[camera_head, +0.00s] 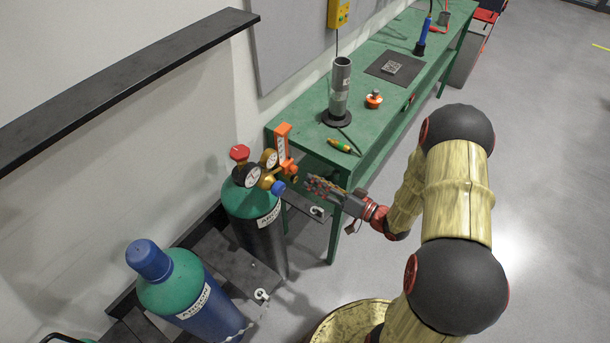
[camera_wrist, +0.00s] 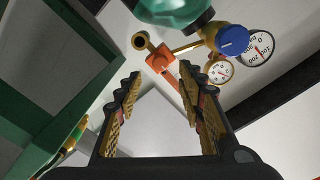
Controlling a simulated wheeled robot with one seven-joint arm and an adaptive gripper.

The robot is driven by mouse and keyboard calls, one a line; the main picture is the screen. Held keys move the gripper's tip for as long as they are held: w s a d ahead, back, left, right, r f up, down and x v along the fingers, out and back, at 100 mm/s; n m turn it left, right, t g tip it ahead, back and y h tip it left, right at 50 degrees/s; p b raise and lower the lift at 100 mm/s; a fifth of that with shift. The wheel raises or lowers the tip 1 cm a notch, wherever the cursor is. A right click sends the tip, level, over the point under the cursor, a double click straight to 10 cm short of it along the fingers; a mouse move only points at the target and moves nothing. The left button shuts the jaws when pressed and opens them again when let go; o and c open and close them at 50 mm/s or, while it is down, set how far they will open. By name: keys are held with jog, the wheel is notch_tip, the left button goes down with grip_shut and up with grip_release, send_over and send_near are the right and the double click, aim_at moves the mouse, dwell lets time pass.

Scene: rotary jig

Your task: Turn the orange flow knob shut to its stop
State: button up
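The orange flow knob (camera_head: 289,167) sits low on the orange flowmeter (camera_head: 282,141), beside the brass regulator on the green-topped argon cylinder. In the wrist view, which looks upside down, an orange part that seems to be the knob (camera_wrist: 159,61) lies just beyond the fingertips, in line with the gap between them. My gripper (camera_head: 311,184) is to the right of the regulator and points at it, apart from it. In the wrist view my gripper (camera_wrist: 160,76) is open, with nothing between its fingers. The knob's turn angle cannot be told.
A blue knob (camera_head: 278,188) and two gauges (camera_head: 246,175) are close to the flow knob. A red knob (camera_head: 239,152) tops the cylinder (camera_head: 262,238). The green bench (camera_head: 310,133) stands behind. A second, blue-capped cylinder (camera_head: 190,292) stands at front left.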

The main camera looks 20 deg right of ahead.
jog(key=shift+v, duration=2.75)
